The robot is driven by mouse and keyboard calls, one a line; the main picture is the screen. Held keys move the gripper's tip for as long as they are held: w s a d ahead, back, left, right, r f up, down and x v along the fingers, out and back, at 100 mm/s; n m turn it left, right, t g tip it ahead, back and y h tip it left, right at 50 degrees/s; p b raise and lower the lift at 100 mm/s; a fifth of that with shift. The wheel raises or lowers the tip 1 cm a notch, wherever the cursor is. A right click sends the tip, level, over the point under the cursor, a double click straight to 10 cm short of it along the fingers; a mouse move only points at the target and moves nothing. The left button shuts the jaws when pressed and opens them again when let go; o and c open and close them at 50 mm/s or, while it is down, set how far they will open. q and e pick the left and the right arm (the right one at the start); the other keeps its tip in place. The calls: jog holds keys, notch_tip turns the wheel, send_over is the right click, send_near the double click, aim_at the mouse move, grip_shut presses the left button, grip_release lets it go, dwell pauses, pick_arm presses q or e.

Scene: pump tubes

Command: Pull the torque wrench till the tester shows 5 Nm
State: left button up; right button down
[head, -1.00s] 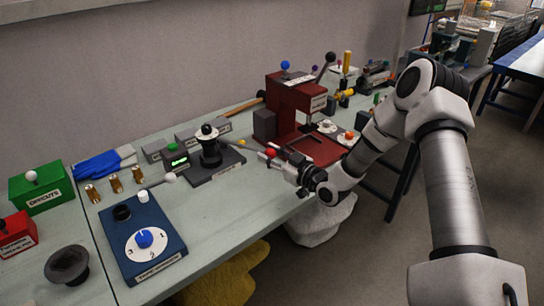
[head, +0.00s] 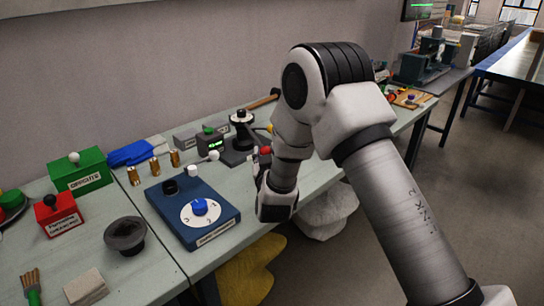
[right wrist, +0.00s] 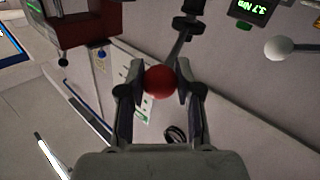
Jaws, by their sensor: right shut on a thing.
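The torque tester (head: 241,148) is a dark base with a black post on the bench, partly hidden behind my right arm. Its small display (head: 214,144) is lit green; in the right wrist view the display (right wrist: 249,9) appears to read 3.7 Nm. The torque wrench (right wrist: 178,48) runs as a dark bar from the tester's post to a red ball at its end (right wrist: 160,81). My right gripper (right wrist: 158,84) is shut on that red ball, with a finger on either side. In the head view the ball and fingertips are mostly hidden. My left gripper is not in view.
A blue box with a white dial (head: 199,211) stands near the bench's front edge, close to my right wrist. A white-knobbed lever (right wrist: 278,48) stands near the display. Several brass pieces (head: 154,168), a green box (head: 80,170) and a red box (head: 58,214) are further left.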

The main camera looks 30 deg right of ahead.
jog(key=shift+w+a+m+g+h, duration=0.15)
jog(key=shift+a+m+g+h, duration=0.2)
jog(key=shift+a+h, duration=0.25)
jog(key=shift+w+a+m+g+h, duration=0.1)
jog(key=shift+a+m+g+h, duration=0.25)
jog(key=shift+a, duration=0.3)
jog(key=c, duration=0.9)
grip_release()
jog(key=shift+o, duration=0.6)
jog(key=shift+w+a, duration=0.15)
jog(key=shift+w, duration=0.05)
jog(key=shift+s, duration=0.1)
jog(key=v, duration=0.7)
jog(key=shift+s, duration=0.2)
